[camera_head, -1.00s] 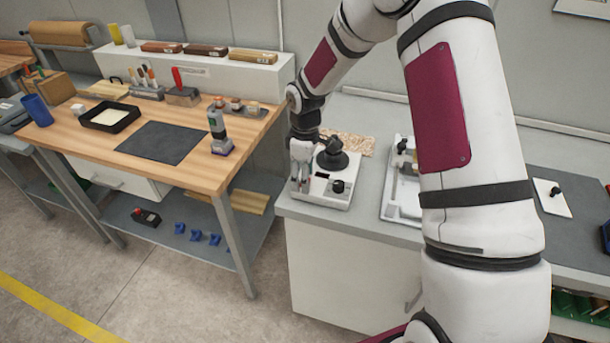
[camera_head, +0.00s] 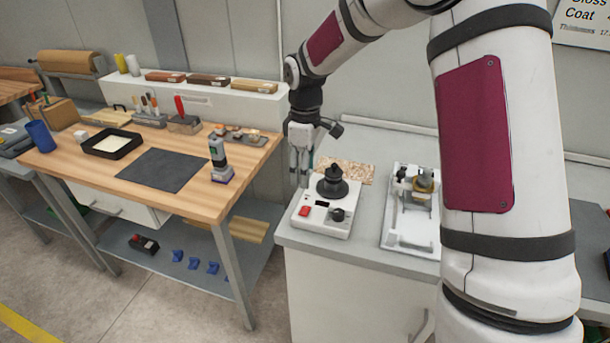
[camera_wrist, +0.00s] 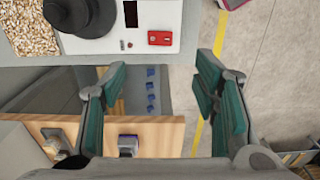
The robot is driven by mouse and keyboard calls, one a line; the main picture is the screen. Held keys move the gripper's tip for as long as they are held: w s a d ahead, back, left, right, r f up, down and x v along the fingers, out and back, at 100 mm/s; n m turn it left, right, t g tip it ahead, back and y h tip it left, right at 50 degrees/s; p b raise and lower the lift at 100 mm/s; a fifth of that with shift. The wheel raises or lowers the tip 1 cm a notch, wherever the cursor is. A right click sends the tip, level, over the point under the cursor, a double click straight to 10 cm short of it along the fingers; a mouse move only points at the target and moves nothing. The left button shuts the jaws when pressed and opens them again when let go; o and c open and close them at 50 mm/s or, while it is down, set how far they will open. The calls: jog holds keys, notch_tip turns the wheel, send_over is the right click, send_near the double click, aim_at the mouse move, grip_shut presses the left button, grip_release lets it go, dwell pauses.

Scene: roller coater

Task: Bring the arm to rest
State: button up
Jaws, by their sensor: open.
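My gripper (camera_head: 302,178) hangs pointing down at the left edge of the grey counter, beside and a little above a white device with a black round top (camera_head: 318,218). In the wrist view my gripper (camera_wrist: 160,95) is open, its two green-padded fingers wide apart with nothing between them. Past the fingers lie the floor and a lower shelf. The white device also shows at the top of the wrist view (camera_wrist: 145,38), with its red switch near the fingers. My arm reaches in from the right and hides part of the counter.
A wooden workbench (camera_head: 230,170) stands left, holding a dark mat (camera_head: 163,170), a black tray (camera_head: 112,143) and a bottle-like tool (camera_head: 219,158). A white coater with a roller (camera_head: 408,222) sits right of the device. A speckled sheet (camera_head: 347,171) lies behind it. A floor gap separates bench and counter.

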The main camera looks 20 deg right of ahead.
dwell(0.3)
jog(key=s+r+m+t+h, duration=0.1)
jog(key=s+r+m+t, duration=0.45)
jog(key=s+r, duration=1.4)
jog(key=s+m+y, duration=0.1)
jog(key=s+m, duration=0.4)
jog(key=s, duration=0.5)
jog(key=shift+s+a+f, duration=0.2)
jog(key=shift+s+f, duration=0.1)
jog(key=shift+s, duration=0.05)
